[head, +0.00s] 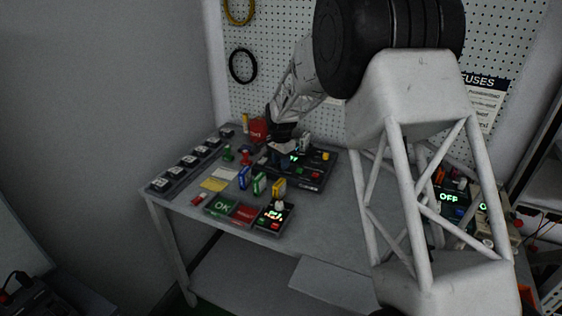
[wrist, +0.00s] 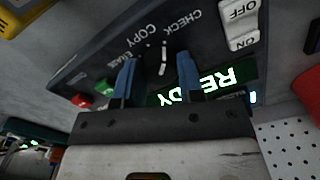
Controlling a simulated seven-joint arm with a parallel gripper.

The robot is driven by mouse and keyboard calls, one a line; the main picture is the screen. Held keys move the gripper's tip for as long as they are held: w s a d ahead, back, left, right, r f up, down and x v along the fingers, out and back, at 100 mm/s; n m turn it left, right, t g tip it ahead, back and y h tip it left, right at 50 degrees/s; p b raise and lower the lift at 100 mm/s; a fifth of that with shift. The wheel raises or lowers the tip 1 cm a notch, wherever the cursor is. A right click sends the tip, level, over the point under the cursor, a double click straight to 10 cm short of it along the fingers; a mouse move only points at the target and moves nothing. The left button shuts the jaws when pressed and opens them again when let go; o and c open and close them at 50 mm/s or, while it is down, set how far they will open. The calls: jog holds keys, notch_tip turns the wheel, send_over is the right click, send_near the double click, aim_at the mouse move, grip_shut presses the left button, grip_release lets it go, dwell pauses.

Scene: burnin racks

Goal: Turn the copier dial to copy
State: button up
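The copier (wrist: 105,55) is a dark panel with a lit green READY display (wrist: 235,75), seen upside down in the wrist view. Its dial (wrist: 163,62) has a white pointer line, near the printed words COPY, CHECK and ERASE. The pointer stands near the marks by COPY and CHECK; I cannot tell which it picks. My gripper (wrist: 157,75) has its two blue fingers apart, one on each side of the dial; contact is not clear.
A white ON/OFF switch (wrist: 239,24), a green button (wrist: 105,86) and a red button (wrist: 82,101) are on the panel. Coloured upright cartridges (head: 259,184) stand in front. An OK tray (head: 222,206) and a small lit device (head: 273,217) lie at the bench's front.

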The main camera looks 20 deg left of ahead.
jog(key=shift+c, duration=0.9)
jog(key=shift+n, duration=0.4)
jog(key=n, duration=0.4)
jog(key=shift+r, duration=0.1)
jog(key=shift+n, duration=2)
jog(key=o, duration=0.9)
